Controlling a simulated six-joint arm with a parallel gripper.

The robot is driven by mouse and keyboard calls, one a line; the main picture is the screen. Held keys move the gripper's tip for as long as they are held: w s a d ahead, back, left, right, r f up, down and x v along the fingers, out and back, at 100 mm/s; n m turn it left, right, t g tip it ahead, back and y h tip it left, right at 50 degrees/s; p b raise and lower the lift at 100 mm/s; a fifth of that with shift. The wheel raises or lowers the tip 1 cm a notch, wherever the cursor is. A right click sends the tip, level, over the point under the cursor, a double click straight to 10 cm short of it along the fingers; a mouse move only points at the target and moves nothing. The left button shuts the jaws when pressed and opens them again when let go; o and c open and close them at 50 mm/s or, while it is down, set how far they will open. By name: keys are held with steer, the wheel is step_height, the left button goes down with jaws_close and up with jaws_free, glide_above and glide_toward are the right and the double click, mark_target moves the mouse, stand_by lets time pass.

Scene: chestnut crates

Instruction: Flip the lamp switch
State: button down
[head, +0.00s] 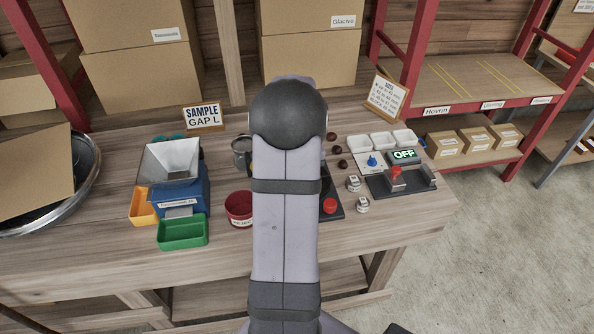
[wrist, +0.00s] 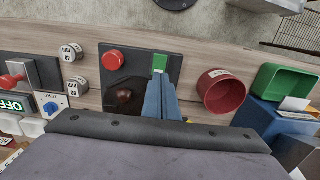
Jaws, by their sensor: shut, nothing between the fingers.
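A lit sign (head: 404,155) reads OFF in green at the right of the bench. In front of it, a red-handled lever switch (head: 396,176) stands on a dark base; the lever (wrist: 13,80) and the OFF sign (wrist: 14,106) also show at the left edge of the wrist view. My gripper (wrist: 160,84) is shut and empty, over the dark panel with a red button, well to the side of the lever. In the head view my arm hides the gripper. No part of the gripper is near the lever.
The dark panel (wrist: 175,64) carries a red button (wrist: 113,60) and a green patch (wrist: 160,63). Two small white-labelled weights (head: 353,183) stand between panel and lever. A blue knob (head: 372,161) and white trays (head: 383,141) lie behind. A red cup (head: 239,207) stands left.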

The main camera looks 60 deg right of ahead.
step_height(320, 180, up, 7)
steer(key=b, duration=0.1)
steer(key=shift+f, duration=0.2)
steer(key=shift+f+b, duration=0.1)
steer(key=shift+b, duration=0.45)
steer(key=shift+s+a+b, duration=0.25)
steer(key=shift+s+b, duration=0.25)
steer(key=shift+b, duration=1.55)
